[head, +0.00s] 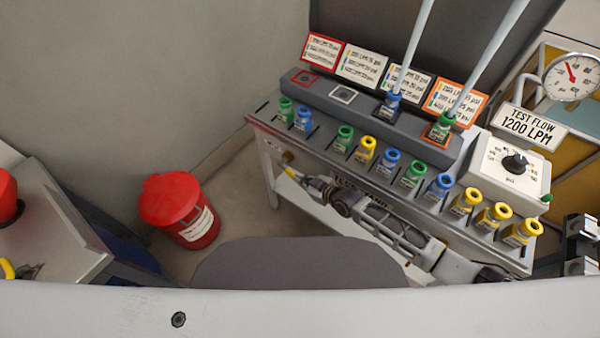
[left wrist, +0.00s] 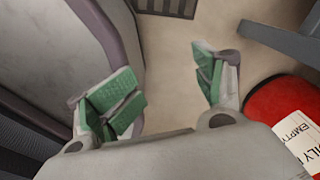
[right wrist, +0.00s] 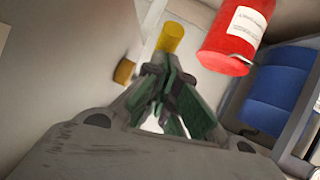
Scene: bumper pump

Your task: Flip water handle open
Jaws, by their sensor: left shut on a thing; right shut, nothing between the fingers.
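My right arm reaches in front of the bench with its gripper (head: 308,182) at the left end, below the row of nozzles. The right wrist view shows that gripper (right wrist: 160,72) shut and empty. A yellow cylindrical part (right wrist: 171,38) is just beyond its fingertips, and a brass-coloured knob (right wrist: 125,72) is left of them; I cannot tell which is the water handle, or whether the fingers touch either. In the head view a small brass knob (head: 287,157) shows on the bench front. My left gripper (left wrist: 165,90) shows only in its wrist view, fingers apart with bare floor between them.
A red bucket (head: 180,205) stands on the floor left of the bench; it also shows in the right wrist view (right wrist: 232,35), near a blue container (right wrist: 280,90). The bench (head: 262,122) holds coloured nozzles, sign cards and a dial box (head: 510,165). A gauge (head: 572,76) is at right.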

